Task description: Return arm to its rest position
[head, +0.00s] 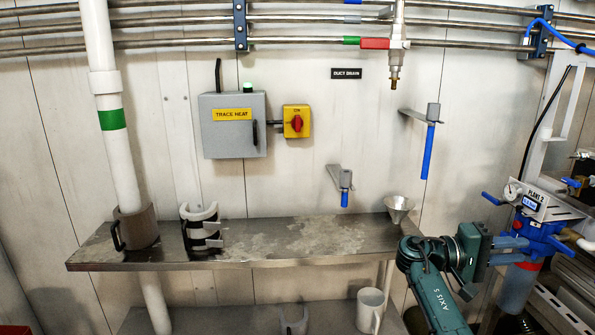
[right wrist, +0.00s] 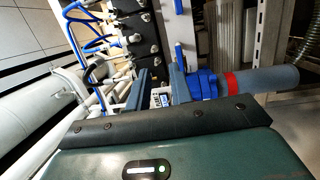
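My right arm, dark green, comes in from the bottom right of the head view. Its right gripper (head: 517,250) points right, toward the blue filter head (head: 541,238) of the Plant 2 unit. In the right wrist view, the two fingers of the right gripper (right wrist: 163,82) stand apart with a gap between them, and nothing is clearly held. The blue housing (right wrist: 206,84) with its red ring and grey bowl lies just beyond the fingers. I cannot tell whether the fingers touch it. My left gripper is not in view.
A metal shelf (head: 255,256) runs along the wall, with a steel funnel (head: 398,208) at its right end near my arm. A pressure gauge (head: 513,192) and blue-handled valves crowd the right side.

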